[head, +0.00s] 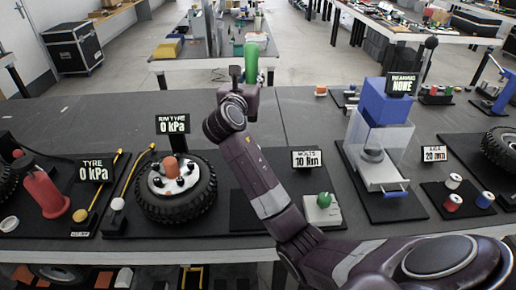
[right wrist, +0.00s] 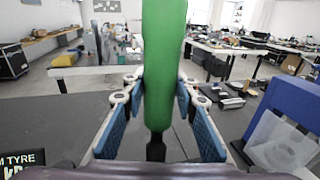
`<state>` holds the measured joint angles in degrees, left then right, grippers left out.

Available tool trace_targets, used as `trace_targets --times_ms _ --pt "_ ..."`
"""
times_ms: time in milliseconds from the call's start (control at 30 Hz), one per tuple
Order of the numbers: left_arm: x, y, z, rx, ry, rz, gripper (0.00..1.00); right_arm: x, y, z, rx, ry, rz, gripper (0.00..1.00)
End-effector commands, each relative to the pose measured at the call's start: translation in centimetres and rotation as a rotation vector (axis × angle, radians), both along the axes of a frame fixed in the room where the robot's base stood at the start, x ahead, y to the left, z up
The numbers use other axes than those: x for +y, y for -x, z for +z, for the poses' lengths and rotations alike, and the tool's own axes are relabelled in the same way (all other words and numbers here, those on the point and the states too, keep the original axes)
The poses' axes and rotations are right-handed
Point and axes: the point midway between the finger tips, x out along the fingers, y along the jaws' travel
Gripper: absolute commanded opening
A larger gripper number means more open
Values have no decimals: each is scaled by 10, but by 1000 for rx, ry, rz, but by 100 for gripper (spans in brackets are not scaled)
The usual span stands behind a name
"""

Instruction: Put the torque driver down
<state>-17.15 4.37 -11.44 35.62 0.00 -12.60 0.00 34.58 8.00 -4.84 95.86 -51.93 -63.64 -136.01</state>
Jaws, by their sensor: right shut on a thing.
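The torque driver has a green handle (head: 251,62) and a dark shaft at its lower end. My right gripper (head: 237,74) is shut on it and holds it upright above the far part of the dark table. In the right wrist view the green handle (right wrist: 164,65) stands between the blue-padded fingers of the gripper (right wrist: 160,118). A dark mat (head: 255,172) lies beside the "BOLTS 10 Nm" sign (head: 306,159), partly hidden by my right arm. A pale block (head: 322,214) with a green knob sits at its right end. My left gripper is not in view.
A wheel (head: 176,200) with an orange cap lies left of my arm. A clear press with a blue top (head: 386,102) stands to the right. A red cylinder (head: 46,192) is at far left. Bare table shows behind the wheel and mat.

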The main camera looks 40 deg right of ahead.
Motion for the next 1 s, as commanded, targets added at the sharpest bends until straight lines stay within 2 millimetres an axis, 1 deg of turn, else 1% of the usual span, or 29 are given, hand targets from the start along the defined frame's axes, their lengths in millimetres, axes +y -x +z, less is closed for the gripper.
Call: trace_targets --times_ms 33,267,300,400,500,600,767,1000 --pt "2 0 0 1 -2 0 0 0 0 -11 5 2 0 0" --pt "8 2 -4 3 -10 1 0 -1 1 -70 4 3 -1 0" --pt "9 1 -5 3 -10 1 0 0 1 -80 5 2 -1 0" --pt "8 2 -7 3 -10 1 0 0 1 -104 4 3 -1 0" --pt "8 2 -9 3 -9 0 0 0 0 -123 2 3 -1 0" --pt "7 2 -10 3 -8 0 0 0 0 -135 -1 4 -1 0" --pt "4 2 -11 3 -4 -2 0 0 0 -145 -1 3 -1 0" --pt "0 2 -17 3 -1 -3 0 0 0 -179 0 3 0 0"
